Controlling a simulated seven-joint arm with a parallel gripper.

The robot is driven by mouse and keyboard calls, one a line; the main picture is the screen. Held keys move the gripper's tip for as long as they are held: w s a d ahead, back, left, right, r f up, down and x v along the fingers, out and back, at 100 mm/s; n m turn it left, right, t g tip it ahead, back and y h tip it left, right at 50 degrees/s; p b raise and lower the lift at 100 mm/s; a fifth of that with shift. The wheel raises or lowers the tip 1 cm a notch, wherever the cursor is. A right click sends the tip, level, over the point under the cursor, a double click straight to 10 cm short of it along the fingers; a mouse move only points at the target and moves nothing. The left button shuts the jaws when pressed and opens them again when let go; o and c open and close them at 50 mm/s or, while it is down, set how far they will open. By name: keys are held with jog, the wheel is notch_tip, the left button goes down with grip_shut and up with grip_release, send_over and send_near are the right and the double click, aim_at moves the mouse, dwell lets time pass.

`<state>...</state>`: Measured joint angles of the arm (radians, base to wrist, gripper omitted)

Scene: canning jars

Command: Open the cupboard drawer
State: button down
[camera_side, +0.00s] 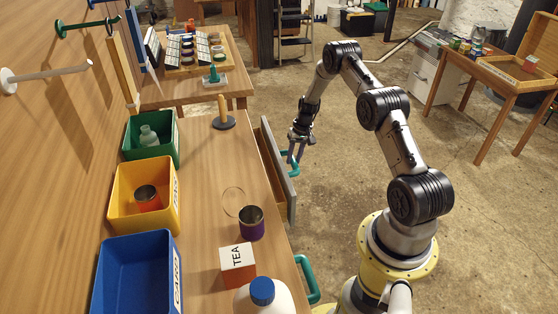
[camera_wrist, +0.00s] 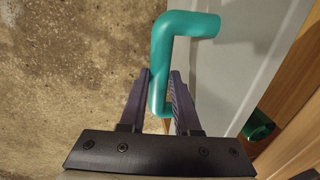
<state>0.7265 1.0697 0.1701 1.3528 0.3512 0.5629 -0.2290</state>
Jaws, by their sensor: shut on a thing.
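The fingers hide part of the handle.
On the cupboard top (camera_side: 205,190) stand a tea box (camera_side: 238,266), a purple can (camera_side: 251,224), a blue-capped jug (camera_side: 263,295) and a candle-like post (camera_side: 223,115). Green, yellow and blue bins line the wall side. A second teal handle (camera_side: 308,280) is nearer the camera. Floor beside the drawer is clear.

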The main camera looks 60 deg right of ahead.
jog(key=s+d, duration=0.9)
jog(key=shift+s, duration=0.1)
jog(key=c, duration=0.6)
grip_release()
jog(key=shift+c, duration=0.2)
notch_tip(320, 180, up, 14)
jog(key=s+d, duration=0.1)
jog(key=shift+s+d+f, duration=0.25)
jog(key=shift+s+d, duration=0.1)
jog(key=shift+s, duration=0.05)
